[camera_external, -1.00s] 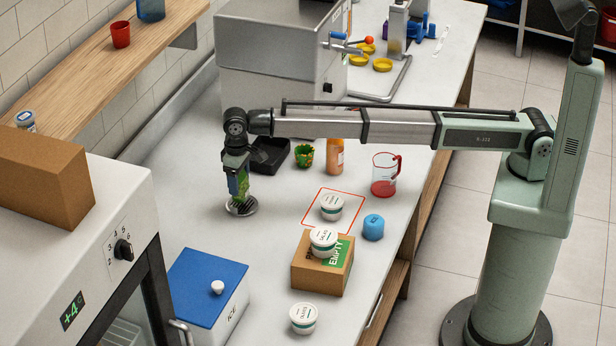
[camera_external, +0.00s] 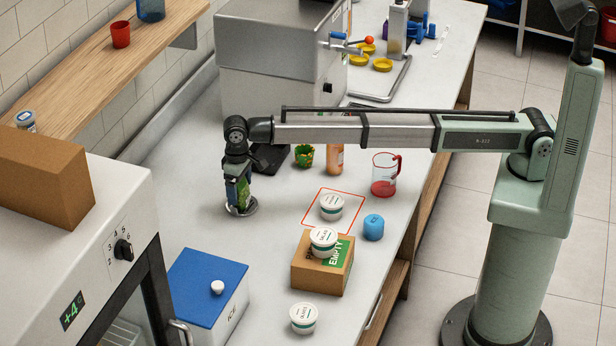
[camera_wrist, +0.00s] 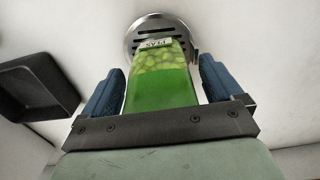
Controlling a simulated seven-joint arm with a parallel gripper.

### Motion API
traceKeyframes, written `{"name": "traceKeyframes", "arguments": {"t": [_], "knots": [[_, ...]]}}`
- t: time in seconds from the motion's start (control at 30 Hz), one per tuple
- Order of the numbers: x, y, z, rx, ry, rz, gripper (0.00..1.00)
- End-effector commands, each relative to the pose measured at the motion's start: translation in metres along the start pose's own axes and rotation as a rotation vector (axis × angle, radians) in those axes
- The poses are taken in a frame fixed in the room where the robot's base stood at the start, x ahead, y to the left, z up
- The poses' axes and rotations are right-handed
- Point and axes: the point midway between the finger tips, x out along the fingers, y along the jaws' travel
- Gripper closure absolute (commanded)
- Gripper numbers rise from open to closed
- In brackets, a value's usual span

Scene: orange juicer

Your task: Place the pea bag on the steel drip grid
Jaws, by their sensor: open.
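The pea bag (camera_external: 243,193) is a green bag with a pale label at one end. It is at the round steel drip grid (camera_external: 250,211) on the counter, and its lower end appears to rest on the grid. In the wrist view the bag (camera_wrist: 161,85) lies between my fingers, with the slotted grid (camera_wrist: 148,22) beyond its far end. My gripper (camera_wrist: 160,80) is open, with a blue-padded finger on each side and a visible gap to the bag. The fingers partly hide the bag in the external view.
A black tray (camera_external: 271,158) is behind the gripper; it also shows in the wrist view (camera_wrist: 36,85). A green cup (camera_external: 304,156), an orange bottle (camera_external: 335,159) and a red-handled jug (camera_external: 384,175) stand to the right. A blue-lidded ice box (camera_external: 207,285) is in front. Counter around the grid is clear.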

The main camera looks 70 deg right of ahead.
Motion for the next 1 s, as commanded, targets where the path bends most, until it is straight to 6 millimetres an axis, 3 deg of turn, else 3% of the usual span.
{"name": "traceKeyframes", "arguments": {"t": [0.27,0.8,1.0], "knots": [[-0.010,0.000,0.000,0.000,0.001,0.000,0.07],[-0.101,0.000,-0.001,0.000,0.001,-0.001,0.07],[-0.118,0.000,0.000,0.000,0.001,0.000,0.07]]}}
